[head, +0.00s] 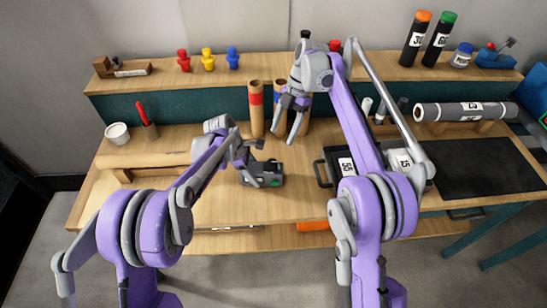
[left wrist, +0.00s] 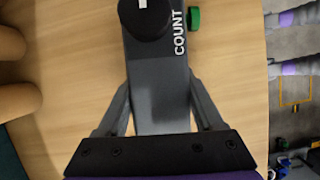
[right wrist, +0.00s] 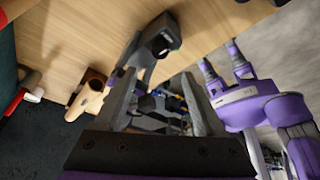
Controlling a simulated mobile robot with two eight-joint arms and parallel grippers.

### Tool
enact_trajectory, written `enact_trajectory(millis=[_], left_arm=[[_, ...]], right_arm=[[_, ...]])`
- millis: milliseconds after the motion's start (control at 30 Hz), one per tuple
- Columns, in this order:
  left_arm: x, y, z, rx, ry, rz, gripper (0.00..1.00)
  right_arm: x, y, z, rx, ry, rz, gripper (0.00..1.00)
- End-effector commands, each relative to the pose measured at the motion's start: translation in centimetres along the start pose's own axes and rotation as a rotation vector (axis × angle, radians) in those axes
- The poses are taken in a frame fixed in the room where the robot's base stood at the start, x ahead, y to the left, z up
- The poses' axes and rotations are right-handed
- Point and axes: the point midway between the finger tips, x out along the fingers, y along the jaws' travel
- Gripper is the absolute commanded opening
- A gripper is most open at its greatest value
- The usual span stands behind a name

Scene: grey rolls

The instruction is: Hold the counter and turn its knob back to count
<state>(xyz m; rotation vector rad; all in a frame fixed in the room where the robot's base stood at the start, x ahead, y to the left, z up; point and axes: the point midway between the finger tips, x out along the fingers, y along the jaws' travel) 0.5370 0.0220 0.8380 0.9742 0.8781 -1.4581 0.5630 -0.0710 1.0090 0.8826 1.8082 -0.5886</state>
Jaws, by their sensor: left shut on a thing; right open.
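The counter (head: 268,181) is a small dark grey box on the wooden bench in the head view, with a green button near its front right corner. In the left wrist view its grey body (left wrist: 158,70) bears the word COUNT, with the black round knob (left wrist: 146,20) at the top edge and the green button (left wrist: 194,18) beside it. My left gripper (left wrist: 160,100) is shut on the counter, one finger along each side of the body. My right gripper (head: 286,136) is open and empty, above and behind the counter, apart from it. The knob's far part is cut off.
Upright brown rolls (head: 256,108) stand just behind the counter, close to my right gripper. A black tray (head: 322,172) lies to the right. The bench front near the counter is clear.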

Motion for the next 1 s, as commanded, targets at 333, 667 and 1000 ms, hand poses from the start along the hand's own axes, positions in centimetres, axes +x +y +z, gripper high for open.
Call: enact_trajectory(millis=[333, 667, 1000], left_arm=[[0.0, 0.0, 0.0, 0.000, 0.000, 0.000, 0.00], [0.0, 0.0, 0.0, 0.000, 0.000, 0.000, 0.00], [0.0, 0.0, 0.0, 0.000, 0.000, 0.000, 0.00]], right_arm=[[6.8, 0.0, 0.0, 0.001, 0.000, 0.001, 0.72], [10.3, 0.0, 0.0, 0.003, -0.001, 0.001, 0.72], [10.5, 0.0, 0.0, 0.003, -0.001, 0.001, 0.65]])
